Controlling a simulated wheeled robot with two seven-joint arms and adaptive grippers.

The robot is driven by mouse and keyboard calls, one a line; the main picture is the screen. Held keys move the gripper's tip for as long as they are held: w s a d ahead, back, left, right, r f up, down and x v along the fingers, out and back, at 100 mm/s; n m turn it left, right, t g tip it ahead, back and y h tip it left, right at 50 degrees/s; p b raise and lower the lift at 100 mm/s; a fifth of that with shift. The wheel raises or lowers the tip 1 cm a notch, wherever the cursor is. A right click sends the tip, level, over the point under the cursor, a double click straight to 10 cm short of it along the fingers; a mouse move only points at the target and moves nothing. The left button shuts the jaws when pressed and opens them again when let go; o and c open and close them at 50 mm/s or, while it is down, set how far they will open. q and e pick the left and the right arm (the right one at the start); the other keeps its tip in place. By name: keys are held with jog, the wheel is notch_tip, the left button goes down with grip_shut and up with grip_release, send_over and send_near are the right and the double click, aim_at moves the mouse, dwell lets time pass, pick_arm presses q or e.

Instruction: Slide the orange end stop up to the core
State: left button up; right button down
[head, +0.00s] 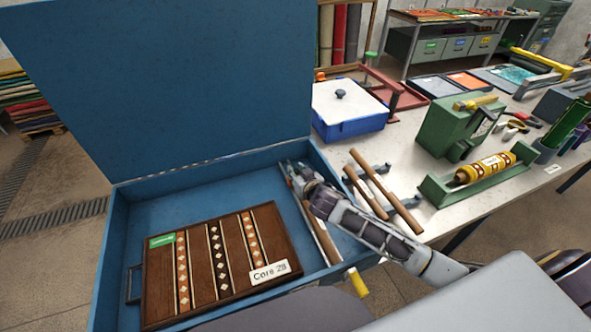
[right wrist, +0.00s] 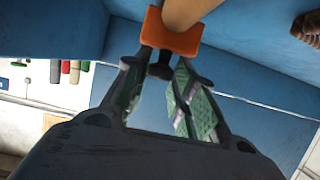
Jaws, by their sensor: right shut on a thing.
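The orange end stop (right wrist: 172,35) shows at the top of the right wrist view, with a dark stem on its near side. A tan wooden core (right wrist: 188,10) meets or overlaps its upper edge; I cannot tell whether they touch. In the head view a brown core (head: 320,233) lies along the right side of the open blue case. My right gripper (head: 292,172) reaches into the case by its far end and hides the end stop there. In the wrist view its fingertips (right wrist: 163,62) close around the stem. My left gripper is not in view.
A dark brown patterned panel (head: 200,262) with a "Core" label lies in the case (head: 118,245), left of the core. A yellow piece (head: 357,283) is at the near end. Loose brown rods (head: 385,195) and a green stand (head: 510,175) are on the bench to the right.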

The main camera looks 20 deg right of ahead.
jog(key=shift+s, duration=0.1)
jog(key=c, duration=1.2)
grip_release()
jog(key=shift+v, duration=5.95)
jog(key=shift+d, duration=0.1)
